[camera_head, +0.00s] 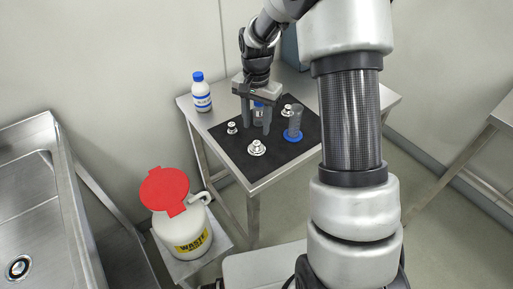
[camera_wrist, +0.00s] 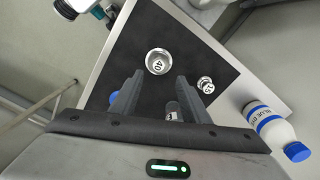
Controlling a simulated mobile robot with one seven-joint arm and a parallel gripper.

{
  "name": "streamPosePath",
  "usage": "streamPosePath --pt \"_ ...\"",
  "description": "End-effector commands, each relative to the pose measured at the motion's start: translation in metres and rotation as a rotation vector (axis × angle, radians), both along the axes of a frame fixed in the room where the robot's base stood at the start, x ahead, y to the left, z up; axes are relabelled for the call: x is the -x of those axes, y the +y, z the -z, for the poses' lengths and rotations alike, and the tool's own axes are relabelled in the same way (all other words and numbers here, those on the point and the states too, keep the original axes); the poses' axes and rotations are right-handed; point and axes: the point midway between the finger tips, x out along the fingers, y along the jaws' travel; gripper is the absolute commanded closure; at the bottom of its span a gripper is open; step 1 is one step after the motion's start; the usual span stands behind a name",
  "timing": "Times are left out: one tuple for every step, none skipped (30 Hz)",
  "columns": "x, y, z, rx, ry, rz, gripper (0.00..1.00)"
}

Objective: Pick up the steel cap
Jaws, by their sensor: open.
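Several round steel pieces stand on the black mat; I cannot tell for sure which is the steel cap. The largest (camera_head: 256,148) is near the front edge; the wrist view shows it as a round steel piece marked 40 (camera_wrist: 159,62), ahead of the fingertips. A smaller steel piece (camera_head: 232,128) is to the left; it also shows in the wrist view (camera_wrist: 206,85). A third (camera_head: 288,110) is at the back right. My gripper (camera_head: 256,130) is open, pointing down over the mat; its fingers show in the wrist view (camera_wrist: 158,88).
A grey cylinder with a blue base (camera_head: 294,122) stands right of my gripper. A white bottle with a blue cap (camera_head: 201,94) stands at the back left of the steel table. A waste can with a red lid (camera_head: 180,226) and a sink (camera_head: 30,170) are to the left.

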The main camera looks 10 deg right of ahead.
Motion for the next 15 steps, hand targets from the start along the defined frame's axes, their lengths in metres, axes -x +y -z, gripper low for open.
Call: streamPosePath --pt "0.001 0.000 0.007 0.001 0.002 0.000 0.58" --pt "0.001 0.000 0.010 0.000 0.001 0.000 0.58" --pt "0.000 0.000 0.013 0.000 0.001 0.000 0.58" --pt "0.000 0.000 0.014 0.001 0.001 0.000 0.58" --pt "0.000 0.000 0.015 0.000 0.000 0.000 0.58" --pt "0.001 0.000 0.017 0.000 0.001 0.000 0.58" --pt "0.001 0.000 0.020 0.000 0.001 0.000 0.58" --pt "0.002 0.000 0.023 0.000 0.003 0.000 0.58" --pt "0.004 0.000 0.028 0.000 0.003 0.000 0.58" --pt "0.004 0.001 0.033 -0.001 0.002 -0.001 0.58" --pt "0.006 0.001 0.038 0.000 0.004 -0.001 0.58" --pt "0.007 0.001 0.044 0.000 0.004 -0.001 0.58" --pt "0.008 0.001 0.049 0.000 0.004 -0.001 0.58" --pt "0.008 0.001 0.053 0.000 0.004 -0.001 0.58" --pt "0.008 0.001 0.058 0.000 0.003 -0.001 0.58"
